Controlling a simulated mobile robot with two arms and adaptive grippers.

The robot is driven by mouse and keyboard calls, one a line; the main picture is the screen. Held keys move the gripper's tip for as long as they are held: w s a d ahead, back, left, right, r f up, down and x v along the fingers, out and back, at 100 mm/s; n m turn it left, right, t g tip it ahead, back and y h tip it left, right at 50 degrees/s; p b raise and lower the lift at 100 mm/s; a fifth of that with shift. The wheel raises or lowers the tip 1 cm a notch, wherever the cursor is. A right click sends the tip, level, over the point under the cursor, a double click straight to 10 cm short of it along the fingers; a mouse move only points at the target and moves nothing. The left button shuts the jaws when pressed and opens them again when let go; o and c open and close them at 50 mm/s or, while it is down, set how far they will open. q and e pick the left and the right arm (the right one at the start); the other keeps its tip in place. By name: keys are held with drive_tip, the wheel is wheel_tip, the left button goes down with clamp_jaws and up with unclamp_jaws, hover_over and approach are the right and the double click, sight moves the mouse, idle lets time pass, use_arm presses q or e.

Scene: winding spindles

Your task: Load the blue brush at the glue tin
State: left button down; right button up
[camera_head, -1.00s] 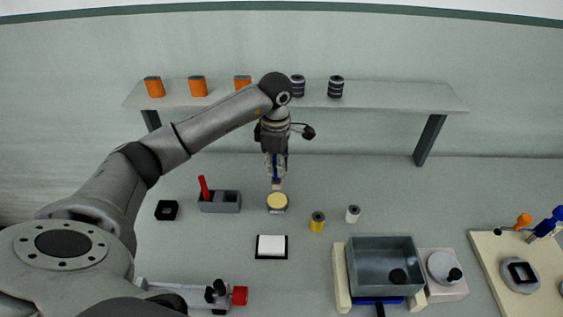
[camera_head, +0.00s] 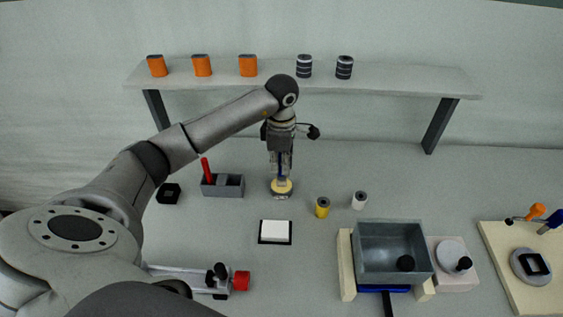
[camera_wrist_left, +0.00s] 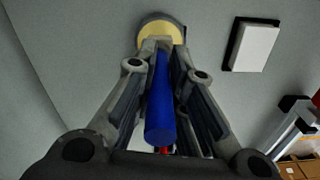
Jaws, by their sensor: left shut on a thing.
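My left gripper (camera_head: 282,170) points down over the glue tin (camera_head: 281,193), a short round tin with a yellow top. The gripper is shut on the blue brush (camera_wrist_left: 161,100), whose blue handle lies between the fingers in the left wrist view. The brush's lower end meets the yellow face of the tin (camera_wrist_left: 161,33); the bristles are hidden, so I cannot tell how deep they are. My right gripper is not in view.
A grey two-slot holder (camera_head: 232,187) with a red-handled tool (camera_head: 206,168) stands left of the tin. A white pad (camera_head: 275,230) lies in front. Yellow (camera_head: 322,208) and white (camera_head: 359,201) spools stand to the right. A shelf (camera_head: 400,82) runs behind.

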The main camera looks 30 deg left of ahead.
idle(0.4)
use_arm(q)
drive_tip(key=shift+f+b, duration=0.4)
drive_tip(key=shift+f, duration=0.05)
idle(0.3)
drive_tip(key=shift+f, duration=0.15)
idle(1.4)
drive_tip(key=shift+r+p, duration=0.35)
drive_tip(key=shift+r, duration=0.6)
drive_tip(key=shift+r+p, duration=1.45)
drive_tip(key=shift+r, duration=1.25)
drive_tip(key=shift+f, duration=0.1)
